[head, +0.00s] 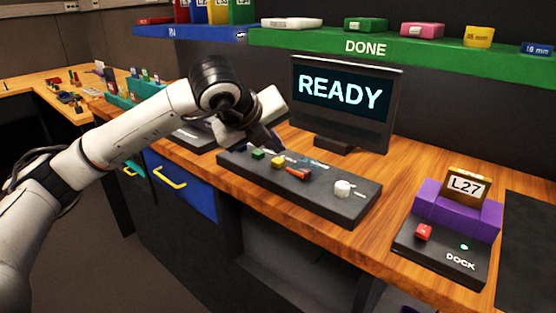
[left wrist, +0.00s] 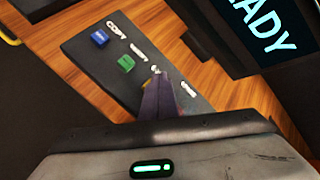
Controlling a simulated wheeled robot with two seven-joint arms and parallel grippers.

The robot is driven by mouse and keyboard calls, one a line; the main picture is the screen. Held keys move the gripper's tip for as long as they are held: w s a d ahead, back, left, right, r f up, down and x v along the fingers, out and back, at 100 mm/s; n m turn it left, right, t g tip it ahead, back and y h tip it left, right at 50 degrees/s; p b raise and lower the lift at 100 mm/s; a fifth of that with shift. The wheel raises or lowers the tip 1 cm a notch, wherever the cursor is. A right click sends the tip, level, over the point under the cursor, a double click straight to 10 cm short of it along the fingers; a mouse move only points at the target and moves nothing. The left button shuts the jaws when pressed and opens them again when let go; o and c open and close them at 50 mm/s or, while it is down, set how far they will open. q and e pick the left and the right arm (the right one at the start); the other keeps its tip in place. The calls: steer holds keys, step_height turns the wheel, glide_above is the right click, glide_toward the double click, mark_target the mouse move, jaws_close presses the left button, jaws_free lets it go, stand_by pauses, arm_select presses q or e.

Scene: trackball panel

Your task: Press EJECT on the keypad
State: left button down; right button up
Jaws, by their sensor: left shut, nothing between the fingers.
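The dark keypad (head: 325,200) lies on the wooden bench, with a green button (head: 257,154), a yellow button (head: 278,161), an orange-red button (head: 299,173) and a white knob (head: 342,188). My right gripper is out of view.
A monitor (head: 343,98) reading READY stands behind the keypad. To the right is a dock (head: 440,252) with a red button (head: 423,231) and a purple block (head: 457,213) holding an L27 tag. A green DONE shelf (head: 420,52) runs above.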

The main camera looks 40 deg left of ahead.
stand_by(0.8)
arm_select(q)
steer(key=shift+f+b, duration=0.4)
steer(key=shift+b, duration=0.3)
